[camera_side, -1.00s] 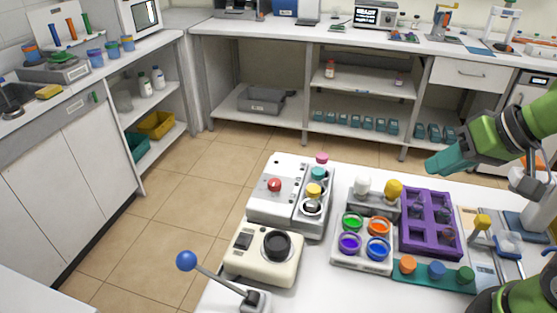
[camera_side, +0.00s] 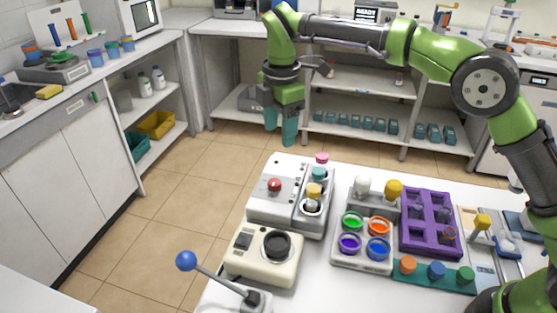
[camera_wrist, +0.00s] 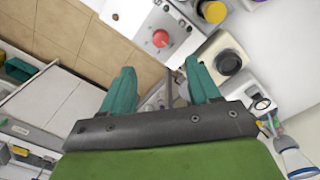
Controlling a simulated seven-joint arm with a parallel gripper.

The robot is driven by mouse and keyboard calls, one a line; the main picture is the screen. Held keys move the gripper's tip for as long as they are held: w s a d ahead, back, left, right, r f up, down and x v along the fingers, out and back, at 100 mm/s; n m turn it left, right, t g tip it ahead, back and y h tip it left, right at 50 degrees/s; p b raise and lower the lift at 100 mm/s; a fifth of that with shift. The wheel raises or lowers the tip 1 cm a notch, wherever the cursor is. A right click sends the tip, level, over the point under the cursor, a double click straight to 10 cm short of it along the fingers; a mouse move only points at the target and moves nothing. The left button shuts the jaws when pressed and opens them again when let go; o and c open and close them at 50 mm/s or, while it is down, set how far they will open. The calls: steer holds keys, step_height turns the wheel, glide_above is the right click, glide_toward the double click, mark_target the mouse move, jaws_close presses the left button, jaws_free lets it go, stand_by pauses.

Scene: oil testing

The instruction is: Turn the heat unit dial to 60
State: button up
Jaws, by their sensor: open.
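The heat unit looks to be the cream box (camera_side: 240,262) at the front left of the white table in the side view. Its round black dial (camera_side: 276,245) faces up and is unobstructed. The number it points to is too small to read. My gripper (camera_side: 281,138) hangs with its teal fingers pointing down, above and behind the table's back left edge, well apart from the dial. In the wrist view my gripper (camera_wrist: 159,68) is open with nothing between its fingers.
A white unit with a red button (camera_side: 274,185) stands behind the cream box. A lever with a blue ball (camera_side: 186,261) stands in front of it, to the left. A tray of coloured cups (camera_side: 362,264) and a purple rack (camera_side: 418,238) lie to the right.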

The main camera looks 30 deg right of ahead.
mark_target(275, 182)
steer(key=f+n, duration=0.2)
steer(key=f, duration=0.2)
steer(key=f+n, duration=0.3)
steer(key=f, duration=0.2)
steer(key=a+f+n, duration=0.1)
steer(key=f+n, duration=0.2)
steer(key=f, duration=0.2)
steer(key=shift+w+g, duration=0.3)
steer(key=shift+w, duration=0.05)
steer(key=c, duration=1)
steer(key=shift+c, duration=0.2)
